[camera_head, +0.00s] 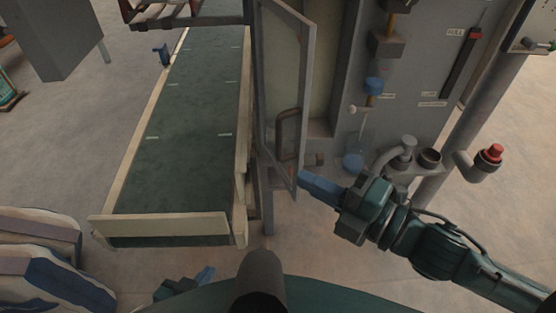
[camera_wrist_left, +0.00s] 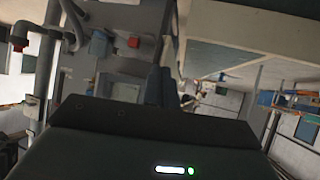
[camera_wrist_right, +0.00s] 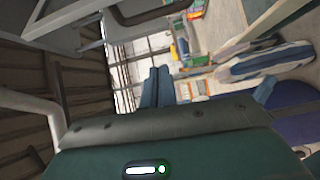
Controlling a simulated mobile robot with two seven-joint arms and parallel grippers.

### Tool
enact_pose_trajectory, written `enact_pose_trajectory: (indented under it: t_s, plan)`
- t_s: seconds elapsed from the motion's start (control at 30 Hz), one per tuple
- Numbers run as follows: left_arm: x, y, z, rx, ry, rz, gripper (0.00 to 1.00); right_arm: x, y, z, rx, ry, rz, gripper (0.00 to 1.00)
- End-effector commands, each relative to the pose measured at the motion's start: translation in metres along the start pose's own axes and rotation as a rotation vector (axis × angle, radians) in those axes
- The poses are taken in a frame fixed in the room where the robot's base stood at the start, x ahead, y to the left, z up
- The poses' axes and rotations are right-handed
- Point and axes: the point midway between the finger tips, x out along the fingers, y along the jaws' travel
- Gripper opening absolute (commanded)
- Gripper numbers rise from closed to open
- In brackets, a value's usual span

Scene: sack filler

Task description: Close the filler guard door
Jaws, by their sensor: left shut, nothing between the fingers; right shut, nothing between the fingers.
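The filler guard door (camera_head: 283,75) is a grey framed panel with a dark loop handle (camera_head: 287,132). It stands open, swung out from the grey filler cabinet (camera_head: 425,70). My right gripper (camera_head: 305,176) is shut and empty, its blue fingertips at the door's lower free edge; whether they touch it I cannot tell. In the right wrist view its shut fingers (camera_wrist_right: 157,85) show, with the dark handle (camera_wrist_right: 140,10) above them. My left gripper (camera_head: 207,274) is low near my base, away from the door. The left wrist view shows its fingers (camera_wrist_left: 158,84) shut and empty.
A green conveyor (camera_head: 185,130) with pale side rails runs left of the door. Striped sacks (camera_head: 50,270) lie at lower left. Bare floor (camera_head: 310,240) lies in front of the filler.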

Motion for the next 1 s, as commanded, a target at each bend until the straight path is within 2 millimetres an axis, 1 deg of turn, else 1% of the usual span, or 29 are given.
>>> enact_pose_trajectory:
  t_s: [0.03,0.13,0.27,0.37,0.5,0.7,0.8,1.0]
  plan:
    - [0.0,0.001,-0.001,0.001,0.003,0.002,0.0,0.0,0.002,-0.001,-0.03,0.012,0.001,0.0]
    - [-0.002,0.001,-0.005,0.001,0.007,0.002,0.0,0.004,0.005,-0.002,-0.046,0.017,0.004,0.0]
    - [-0.004,0.001,-0.01,0.001,0.008,0.001,0.0,0.02,0.007,-0.002,-0.042,0.016,0.007,0.0]
    - [-0.006,-0.001,-0.013,0.002,0.002,-0.002,0.0,0.04,0.008,-0.002,-0.04,0.015,0.008,0.0]
    - [-0.007,-0.004,-0.007,0.0,-0.022,-0.012,0.0,0.069,0.007,-0.003,-0.039,0.015,0.006,0.0]
    - [-0.008,-0.006,-0.004,-0.005,-0.039,-0.02,0.0,0.103,0.006,-0.004,-0.038,0.016,0.003,0.0]
    - [-0.009,-0.008,-0.006,-0.008,-0.041,-0.025,0.0,0.094,0.004,0.013,-0.041,0.013,-0.003,0.0]
    - [-0.009,-0.011,-0.007,-0.015,-0.047,-0.036,0.0,0.088,0.005,0.031,-0.04,0.014,-0.001,0.0]
